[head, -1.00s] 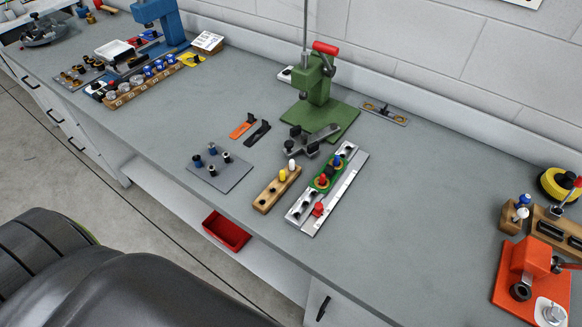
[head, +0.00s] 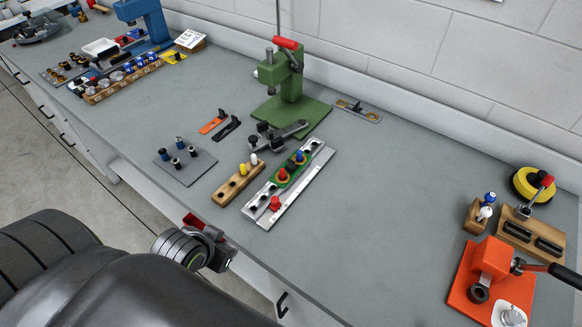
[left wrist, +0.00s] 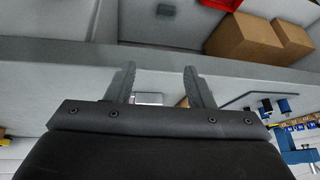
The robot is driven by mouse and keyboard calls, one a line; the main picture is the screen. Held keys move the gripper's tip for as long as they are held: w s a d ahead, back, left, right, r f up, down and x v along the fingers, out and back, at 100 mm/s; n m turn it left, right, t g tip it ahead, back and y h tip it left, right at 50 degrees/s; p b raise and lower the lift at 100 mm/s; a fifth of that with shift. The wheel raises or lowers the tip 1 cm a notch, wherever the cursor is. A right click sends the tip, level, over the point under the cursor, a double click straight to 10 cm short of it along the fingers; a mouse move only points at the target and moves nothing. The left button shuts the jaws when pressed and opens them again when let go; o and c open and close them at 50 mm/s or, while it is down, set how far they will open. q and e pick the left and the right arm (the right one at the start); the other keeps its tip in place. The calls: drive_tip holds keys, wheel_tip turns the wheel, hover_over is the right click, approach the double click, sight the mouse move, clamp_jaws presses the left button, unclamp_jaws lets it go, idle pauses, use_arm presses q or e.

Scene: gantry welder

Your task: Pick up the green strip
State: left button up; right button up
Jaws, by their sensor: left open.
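The green strip (head: 291,169) lies in a silver metal rail fixture (head: 300,187) on the bench. Pegs with blue and red tops stand on it and partly cover it. My left gripper (left wrist: 160,82) is open and empty in the left wrist view, its two dark fingers spread. In the head view a dark part of my left arm (head: 190,248) shows low in front of the bench edge, well away from the strip; its fingertips are hard to make out there. My right gripper is not in view.
A wooden block with pegs (head: 237,185) stands left of the rail. A green press (head: 287,90) is behind it. A grey plate with pegs (head: 185,166) is further left. An orange press (head: 490,275) stands right. The bench between rail and orange press is clear.

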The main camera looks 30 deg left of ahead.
use_arm(q)
drive_tip(key=w+d+r+m+t+h, duration=0.1)
drive_tip(key=w+r+m+t+h, duration=0.15)
drive_tip(key=w+r+t, duration=0.65)
drive_tip(key=g+p, duration=0.1)
drive_tip(key=g, duration=0.2)
approach(290, 161)
drive_tip(key=shift+n+h, duration=0.25)
drive_tip(key=shift+n, duration=0.2)
drive_tip(key=x, duration=0.4)
drive_tip(key=shift+w+d+f, duration=0.15)
drive_tip(key=shift+f, duration=0.25)
drive_tip(key=shift+w+f, duration=0.15)
drive_tip(key=shift+w, duration=0.15)
drive_tip(key=shift+w+f+p, duration=0.2)
drive_tip(key=shift+w+p, duration=0.15)
drive_tip(key=shift+w, duration=0.25)
drive_tip(key=shift+p+x, duration=0.3)
drive_tip(key=shift+x, duration=1.65)
drive_tip(key=shift+r, duration=0.1)
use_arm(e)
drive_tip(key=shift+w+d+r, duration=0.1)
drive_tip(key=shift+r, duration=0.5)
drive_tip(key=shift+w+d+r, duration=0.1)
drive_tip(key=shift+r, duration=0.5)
use_arm(q)
drive_tip(key=shift+c, duration=0.2)
